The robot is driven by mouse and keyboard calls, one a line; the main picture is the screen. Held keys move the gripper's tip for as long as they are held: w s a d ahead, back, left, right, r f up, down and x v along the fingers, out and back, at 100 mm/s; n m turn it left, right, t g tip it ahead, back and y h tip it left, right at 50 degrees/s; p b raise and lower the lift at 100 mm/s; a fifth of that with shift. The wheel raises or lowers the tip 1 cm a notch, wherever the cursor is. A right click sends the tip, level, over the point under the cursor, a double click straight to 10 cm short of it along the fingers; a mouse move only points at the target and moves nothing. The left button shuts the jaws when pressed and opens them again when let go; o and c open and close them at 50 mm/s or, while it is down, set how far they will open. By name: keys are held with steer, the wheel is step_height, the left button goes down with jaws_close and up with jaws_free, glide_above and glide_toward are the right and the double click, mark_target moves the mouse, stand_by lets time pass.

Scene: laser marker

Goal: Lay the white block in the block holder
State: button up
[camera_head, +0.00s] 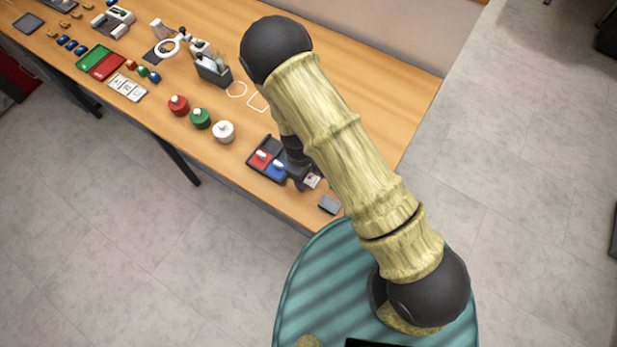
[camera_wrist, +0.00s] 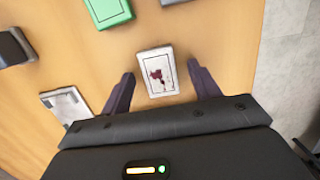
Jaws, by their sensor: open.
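A white block (camera_wrist: 157,73) with a dark red mark on its top lies flat on the table in the wrist view. My gripper (camera_wrist: 160,70) is open, with one finger on each side of the block and a gap at each side. In the head view a small white piece with a red mark (camera_head: 312,182), likely this block, lies right of the gripper (camera_head: 297,182), near the table's front edge. A dark tray (camera_head: 254,173) with a red and a blue piece stands just left of the gripper. I cannot tell for sure whether it is the block holder; my arm hides part of this area.
A white card-like piece (camera_wrist: 66,104) lies left of the gripper, and a green piece (camera_wrist: 107,12) lies beyond the block. A grey piece (camera_head: 330,204) lies at the table's corner. Red, green and white round pieces (camera_head: 200,118) stand left of the tray.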

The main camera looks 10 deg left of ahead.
mark_target(308, 177)
steer(key=c, duration=1.1)
steer(key=shift+r, duration=0.1)
steer(key=shift+c, duration=0.2)
step_height(308, 177, up, 10)
steer(key=b, duration=0.2)
steer(key=shift+b, duration=0.3)
